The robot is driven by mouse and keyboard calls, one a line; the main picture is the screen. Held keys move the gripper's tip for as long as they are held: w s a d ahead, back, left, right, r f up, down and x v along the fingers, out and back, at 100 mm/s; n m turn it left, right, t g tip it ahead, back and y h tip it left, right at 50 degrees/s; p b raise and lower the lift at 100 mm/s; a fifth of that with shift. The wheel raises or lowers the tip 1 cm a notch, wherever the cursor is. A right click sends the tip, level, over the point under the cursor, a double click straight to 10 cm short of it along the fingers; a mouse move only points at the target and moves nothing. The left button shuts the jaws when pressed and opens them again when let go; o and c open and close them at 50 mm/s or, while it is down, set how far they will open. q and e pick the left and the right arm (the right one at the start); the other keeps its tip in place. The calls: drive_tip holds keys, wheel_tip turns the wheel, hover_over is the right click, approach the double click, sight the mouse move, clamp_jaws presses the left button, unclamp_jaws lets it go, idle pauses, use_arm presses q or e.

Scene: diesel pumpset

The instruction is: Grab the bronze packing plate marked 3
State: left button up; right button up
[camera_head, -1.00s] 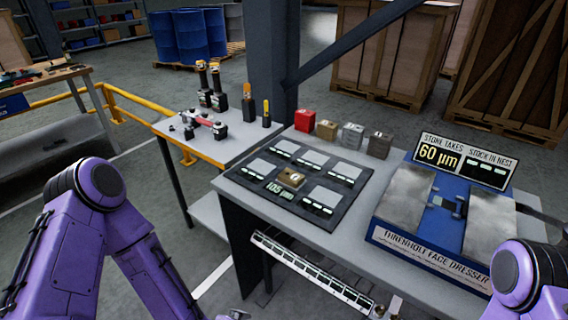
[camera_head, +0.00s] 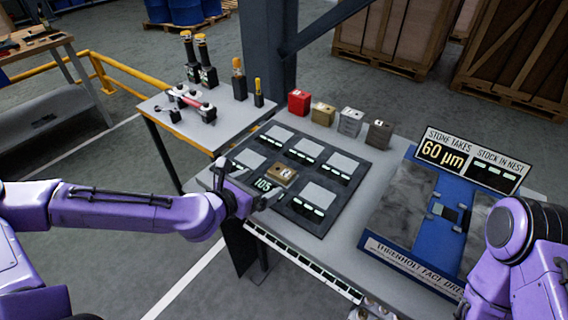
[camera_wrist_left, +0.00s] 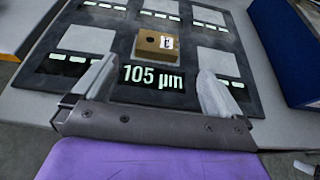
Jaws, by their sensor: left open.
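A tan-bronze block (camera_head: 284,174) with a small white label sits in the middle of the dark mat. It also shows in the left wrist view (camera_wrist_left: 156,46), with a dark round spot on top; I cannot surely read its mark. At the back stand a brass-coloured block (camera_head: 323,114) and a dark brown block (camera_head: 378,134), with marks too small to read. My left gripper (camera_head: 254,184) is open and empty at the mat's front-left edge. In the wrist view its fingers (camera_wrist_left: 155,88) flank the "105 µm" readout, just short of the tan-bronze block. My right gripper is out of view.
The dark mat (camera_head: 258,211) has several pale pads with lit readouts. A red block (camera_head: 299,101) and a grey block (camera_head: 350,122) share the back row. The blue face dresser (camera_head: 398,254) stands to the right. A side table (camera_head: 222,133) holds tools.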

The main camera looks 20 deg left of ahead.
sight(283, 169)
use_arm(q)
drive_tip(key=x, duration=0.3)
drive_tip(key=shift+w+d, duration=0.2)
drive_tip(key=shift+d, duration=0.05)
drive_tip(key=x, duration=0.2)
drive_tip(key=p+x, duration=0.1)
drive_tip(key=x, duration=0.3)
drive_tip(key=shift+a, duration=0.35)
drive_tip(key=shift+w+d, duration=0.1)
drive_tip(key=shift+w, duration=0.1)
drive_tip(key=shift+s, duration=0.1)
drive_tip(key=c, duration=1.2)
drive_tip(key=shift+r, duration=0.1)
drive_tip(key=shift+c, duration=1.4)
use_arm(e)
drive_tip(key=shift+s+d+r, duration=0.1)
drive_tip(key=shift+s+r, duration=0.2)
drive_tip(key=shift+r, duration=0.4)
use_arm(q)
drive_tip(key=shift+r, duration=0.1)
